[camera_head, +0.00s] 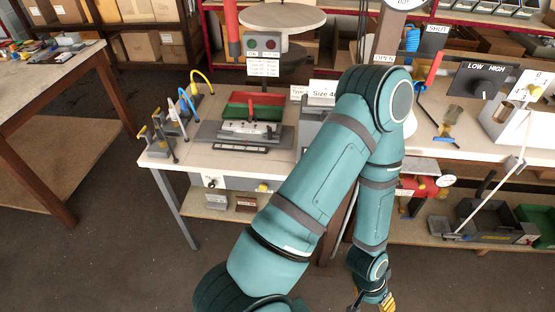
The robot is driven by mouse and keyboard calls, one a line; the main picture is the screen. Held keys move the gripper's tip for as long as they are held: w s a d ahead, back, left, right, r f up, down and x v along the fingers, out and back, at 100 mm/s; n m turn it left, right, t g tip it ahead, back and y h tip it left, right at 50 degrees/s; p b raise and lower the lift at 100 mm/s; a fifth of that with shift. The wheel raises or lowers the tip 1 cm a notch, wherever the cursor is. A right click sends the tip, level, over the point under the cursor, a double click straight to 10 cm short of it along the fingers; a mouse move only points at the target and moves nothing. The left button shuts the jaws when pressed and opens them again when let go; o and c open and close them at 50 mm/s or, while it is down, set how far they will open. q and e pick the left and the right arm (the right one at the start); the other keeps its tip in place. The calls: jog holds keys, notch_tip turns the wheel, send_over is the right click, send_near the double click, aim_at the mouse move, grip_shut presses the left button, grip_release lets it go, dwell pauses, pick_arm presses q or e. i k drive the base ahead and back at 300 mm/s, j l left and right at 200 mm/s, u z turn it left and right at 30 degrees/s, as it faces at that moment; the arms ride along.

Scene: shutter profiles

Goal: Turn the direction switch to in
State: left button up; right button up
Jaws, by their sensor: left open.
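My left arm rises from the bottom middle, bends at the elbow and comes down again. My left gripper (372,304) is at the bottom edge, partly cut off, open and away from the bench. No switch with a readable direction label shows. A small dark knob (211,183) on a white plate sits on the front panel under the bench top, left of a yellow knob (262,187); its marking is too small to read. A black panel marked LOW and HIGH (486,83) with a dark knob stands at the right. My right gripper is not in view.
The bench (175,154) carries a red and green tray (252,99), hooked tools and a two-button box (263,46). My arm hides the bench middle. A second table (45,68) stands left. Open floor lies in front of the bench.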

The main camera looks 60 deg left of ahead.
aim_at(210, 185)
jog(key=k+j, duration=0.15)
jog(key=k, duration=0.3)
jog(key=k+j, duration=0.1)
jog(key=k, duration=0.3)
jog(key=k+j+u, duration=0.2)
jog(key=k, duration=0.2)
jog(key=k+j+u, duration=0.15)
jog(key=k, duration=0.25)
jog(key=u, duration=0.9)
jog(key=i+l+u, duration=0.35)
jog(key=i+l, duration=0.6)
jog(key=l, duration=0.15)
jog(key=i+l+u, duration=0.1)
jog(key=l, duration=0.3)
jog(key=i+l+u, duration=0.1)
jog(key=i+l, duration=0.15)
jog(key=l, duration=0.15)
jog(key=i+l+u, duration=0.1)
jog(key=l, duration=0.3)
jog(key=i, duration=0.05)
